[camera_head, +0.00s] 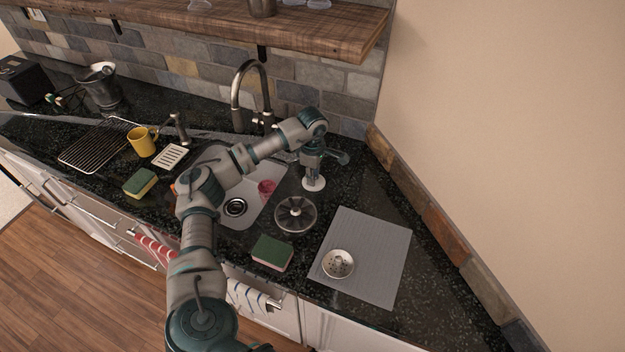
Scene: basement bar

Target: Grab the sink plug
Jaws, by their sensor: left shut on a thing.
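My left gripper (313,160) points down over the counter behind and right of the sink (222,207). It is shut on a small pale, disc-shaped thing (314,184), which looks like the sink plug. The fingers hide its upper part, and I cannot tell whether it touches the counter. The sink is partly hidden by my left arm. Its drain (235,207) is a dark ring and shows open. My right gripper is not in view.
A round dark metal piece (295,214) and a green sponge (272,252) lie near the sink. A metal strainer (338,263) sits on a grey mat (375,245). A pink cup (266,190) is in the sink. The faucet (250,95) stands behind it.

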